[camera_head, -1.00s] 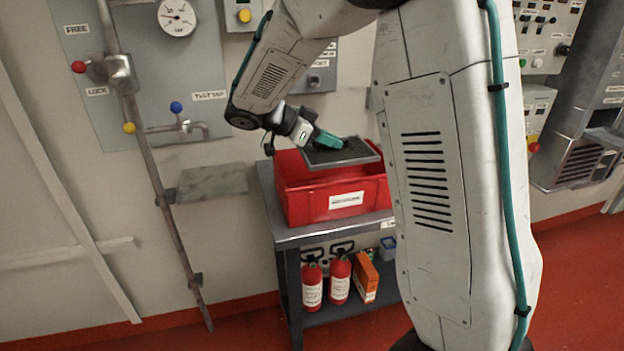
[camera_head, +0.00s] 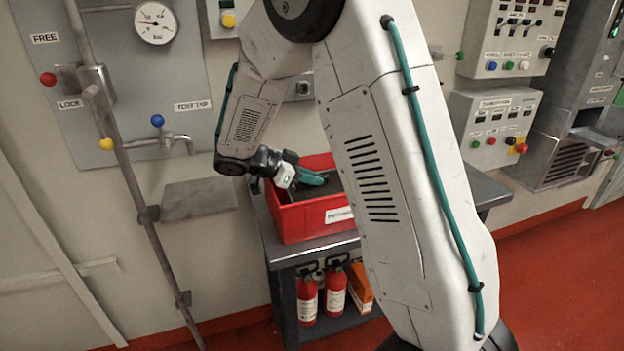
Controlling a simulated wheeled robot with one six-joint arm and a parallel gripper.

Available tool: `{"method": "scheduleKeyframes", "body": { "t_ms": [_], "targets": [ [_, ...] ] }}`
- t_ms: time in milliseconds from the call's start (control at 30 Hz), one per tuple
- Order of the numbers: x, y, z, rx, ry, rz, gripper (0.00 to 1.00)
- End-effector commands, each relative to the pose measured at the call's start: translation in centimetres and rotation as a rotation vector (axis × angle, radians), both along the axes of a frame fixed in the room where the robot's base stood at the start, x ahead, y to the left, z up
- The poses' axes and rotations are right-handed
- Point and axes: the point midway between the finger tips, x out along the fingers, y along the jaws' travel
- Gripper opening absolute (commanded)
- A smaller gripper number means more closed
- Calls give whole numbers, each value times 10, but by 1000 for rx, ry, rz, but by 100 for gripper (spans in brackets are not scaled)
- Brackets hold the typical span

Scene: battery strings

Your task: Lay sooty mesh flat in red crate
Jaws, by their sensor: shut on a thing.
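The red crate (camera_head: 298,222) stands on a grey metal table, partly hidden on its right by my arm. The sooty mesh (camera_head: 318,191) is a dark grey panel. It is now down inside the crate's walls, and it looks roughly level. My gripper (camera_head: 313,179), with teal fingers, reaches into the crate from the left and is shut on the mesh. The mesh's right part is hidden behind my arm, and I cannot tell whether its underside touches the crate floor.
The table (camera_head: 325,246) has a lower shelf with two red extinguishers (camera_head: 307,298) and an orange box (camera_head: 360,288). A wall shelf (camera_head: 199,199), a slanting pipe and a tap (camera_head: 179,137) are at left. Control panels (camera_head: 497,130) are at right.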

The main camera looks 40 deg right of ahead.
Motion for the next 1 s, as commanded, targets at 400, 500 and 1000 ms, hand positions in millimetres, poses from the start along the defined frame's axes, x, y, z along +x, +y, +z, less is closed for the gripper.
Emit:
{"method": "scheduleKeyframes", "body": {
  "t_ms": [400,500,1000],
  "targets": [
    [0,-1,-8,0,-1,0,0],
    [0,-1,-11,0,0,-1,0],
    [-2,-1,-20,3,6,-1,34]
  ]
}}
